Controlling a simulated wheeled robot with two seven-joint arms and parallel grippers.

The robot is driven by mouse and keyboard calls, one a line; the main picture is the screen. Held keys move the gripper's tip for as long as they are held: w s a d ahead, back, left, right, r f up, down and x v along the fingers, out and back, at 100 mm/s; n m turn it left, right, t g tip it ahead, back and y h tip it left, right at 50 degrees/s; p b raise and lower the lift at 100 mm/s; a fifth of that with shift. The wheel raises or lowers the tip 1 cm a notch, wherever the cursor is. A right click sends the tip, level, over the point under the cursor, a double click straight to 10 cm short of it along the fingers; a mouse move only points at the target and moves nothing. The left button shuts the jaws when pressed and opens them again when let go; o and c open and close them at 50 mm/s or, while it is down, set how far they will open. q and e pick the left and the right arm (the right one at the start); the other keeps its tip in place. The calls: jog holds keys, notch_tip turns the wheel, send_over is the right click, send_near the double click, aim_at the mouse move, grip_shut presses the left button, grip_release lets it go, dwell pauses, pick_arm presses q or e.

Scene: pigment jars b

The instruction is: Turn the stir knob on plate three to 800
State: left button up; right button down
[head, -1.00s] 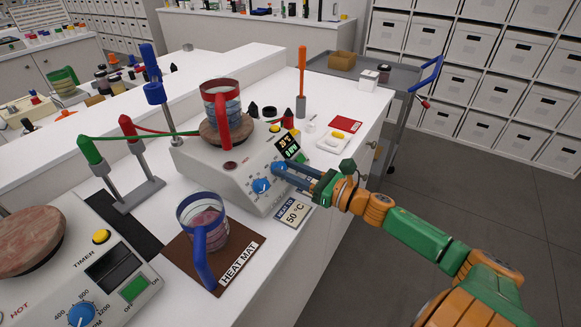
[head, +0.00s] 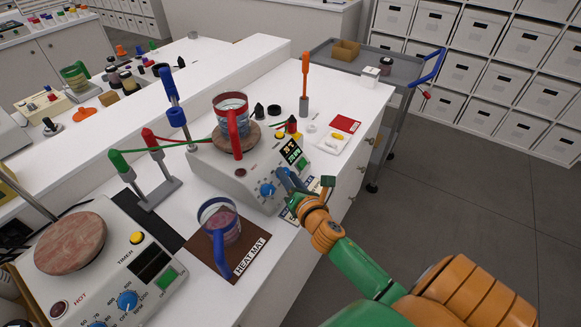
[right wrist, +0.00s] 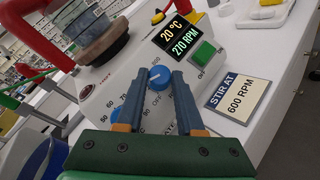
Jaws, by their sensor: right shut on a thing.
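The hot plate (head: 240,183) under the red-handled beaker has two blue knobs on its sloped front. In the right wrist view, its display (right wrist: 181,36) reads 20 °C and 270 RPM. My right gripper (head: 284,175) is shut on the right-hand knob, the stir knob (right wrist: 160,75), with one finger on each side. The other blue knob (head: 267,190) is free, to the left. The fingers hide part of the dial marks and the plate's name, so its number cannot be read. My left gripper is not in view.
A card (right wrist: 239,93) beside the plate says STIR AT 600 RPM. The red-handled beaker (head: 232,118) stands on the plate's top. A blue-handled beaker (head: 219,224) stands on the heat mat (head: 248,255). Another hot plate (head: 126,270) is nearer, at left.

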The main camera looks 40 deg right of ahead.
jog(key=m+g+p, duration=0.1)
jog(key=r+m+h+p, duration=0.1)
jog(key=m, duration=0.1)
jog(key=shift+w+a+g+h, duration=0.2)
jog(key=shift+g+h, duration=0.1)
jog(key=shift+g, duration=0.1)
jog(key=shift+m+g+p, duration=0.5)
jog(key=shift+m+g, duration=0.1)
jog(key=shift+m, duration=0.5)
jog(key=shift+w+a+m+g+h, duration=0.1)
jog(key=shift+m+g+h, duration=0.3)
jog(key=shift+m+g, duration=0.4)
jog(key=m+g, duration=0.3)
jog(key=m, duration=0.1)
jog(key=shift+w+r, duration=0.15)
jog(key=shift+w, duration=0.1)
jog(key=m+g, duration=0.2)
jog(key=m+g+y, duration=0.1)
jog(key=shift+w+r+m, duration=0.2)
jog(key=shift+w+m, duration=0.05)
jog(key=shift+m, duration=0.15)
jog(key=m+g, duration=0.1)
jog(key=m+y, duration=0.1)
jog(key=shift+w+d+m+g+y, duration=0.1)
jog(key=shift+d+m+g+y, duration=0.1)
jog(key=shift+m+g+y, duration=0.15)
jog(key=shift+w+d+m+g+y, duration=0.1)
jog(key=shift+m+g+y, duration=0.6)
jog(key=shift+m, duration=0.35)
